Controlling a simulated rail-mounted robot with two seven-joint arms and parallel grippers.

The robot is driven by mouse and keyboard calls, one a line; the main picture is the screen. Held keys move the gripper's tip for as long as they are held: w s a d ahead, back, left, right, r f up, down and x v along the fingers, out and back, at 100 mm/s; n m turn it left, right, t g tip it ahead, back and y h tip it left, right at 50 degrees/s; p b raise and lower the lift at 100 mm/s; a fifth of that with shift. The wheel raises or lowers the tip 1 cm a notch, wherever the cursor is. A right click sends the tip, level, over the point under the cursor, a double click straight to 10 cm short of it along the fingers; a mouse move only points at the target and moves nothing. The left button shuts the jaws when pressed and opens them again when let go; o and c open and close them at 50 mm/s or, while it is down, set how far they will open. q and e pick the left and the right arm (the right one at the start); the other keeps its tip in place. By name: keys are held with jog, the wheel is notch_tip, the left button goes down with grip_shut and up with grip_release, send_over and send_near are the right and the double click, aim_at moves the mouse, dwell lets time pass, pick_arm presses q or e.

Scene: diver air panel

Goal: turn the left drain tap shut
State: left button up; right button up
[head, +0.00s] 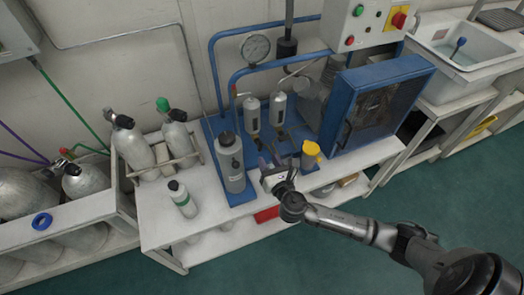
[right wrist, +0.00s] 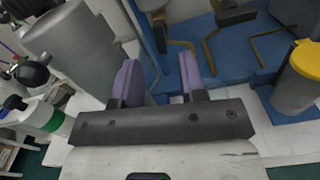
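Two grey filter bottles hang side by side over the blue base of the compressor, the left one (head: 252,113) and the right one (head: 278,108). The left drain tap (right wrist: 160,32) shows in the right wrist view as a dark handle with brass pipe below the left bottle. A similar right tap (right wrist: 236,14) is to its right. My right gripper (head: 269,163) is in front of the bottles; its purple fingers (right wrist: 160,75) are apart with nothing between them. The left tap is ahead of the fingers, apart from them. My left gripper is not in view.
A large grey cylinder (head: 230,160) stands close left of my right gripper, and a yellow-topped canister (head: 311,155) close right. A blue caged guard (head: 375,105) is farther right. A green-banded bottle (head: 183,199) stands on the white bench (head: 160,230).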

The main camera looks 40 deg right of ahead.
aim_at(261, 147)
jog(key=shift+b+x, duration=0.75)
jog(key=shift+x, duration=2.15)
jog(key=shift+c, duration=0.5)
grip_shut()
